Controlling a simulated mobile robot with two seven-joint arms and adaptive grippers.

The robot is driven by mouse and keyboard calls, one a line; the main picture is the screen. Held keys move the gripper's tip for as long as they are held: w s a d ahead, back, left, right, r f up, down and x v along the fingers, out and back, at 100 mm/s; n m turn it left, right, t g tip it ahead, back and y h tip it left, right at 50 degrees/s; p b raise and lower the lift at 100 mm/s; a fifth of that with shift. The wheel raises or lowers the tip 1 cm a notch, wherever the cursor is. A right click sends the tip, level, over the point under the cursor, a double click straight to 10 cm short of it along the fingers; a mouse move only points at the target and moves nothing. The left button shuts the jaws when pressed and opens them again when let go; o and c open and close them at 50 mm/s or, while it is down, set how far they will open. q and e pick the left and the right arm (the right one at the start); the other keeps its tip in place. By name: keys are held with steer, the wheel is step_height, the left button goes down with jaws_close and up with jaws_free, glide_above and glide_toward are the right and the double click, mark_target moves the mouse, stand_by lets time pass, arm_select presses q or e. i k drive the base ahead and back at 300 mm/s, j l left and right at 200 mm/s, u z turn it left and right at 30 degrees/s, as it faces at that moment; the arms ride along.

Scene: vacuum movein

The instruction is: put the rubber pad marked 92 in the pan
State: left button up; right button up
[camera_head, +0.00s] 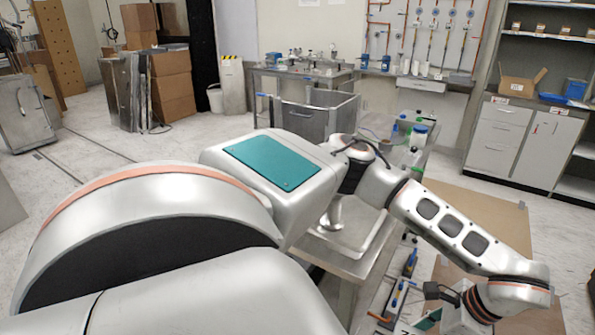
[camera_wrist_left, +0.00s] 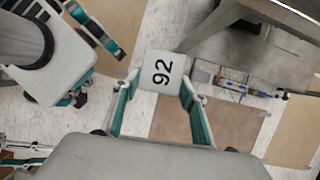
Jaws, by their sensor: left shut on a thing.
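The pad marked 92 (camera_wrist_left: 162,73) is pale grey with black digits and appears turned sideways in the left wrist view. My left gripper (camera_wrist_left: 160,85) is shut on it, with a teal finger at each side. The pad hangs clear over the floor. In the head view, my left gripper (camera_head: 430,320) is at the bottom edge and mostly cut off. A shallow grey metal tray (camera_head: 368,232), possibly the pan, lies on the cart behind my arm, which partly hides it.
Bottles (camera_head: 418,135) stand on the far part of the cart. Brown sheets (camera_wrist_left: 200,125) lie on the floor below the pad. A cabinet (camera_head: 500,140) stands at the right. Open floor (camera_head: 110,160) lies to the left.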

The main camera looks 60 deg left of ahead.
mark_target(351, 202)
steer(key=u, duration=1.3)
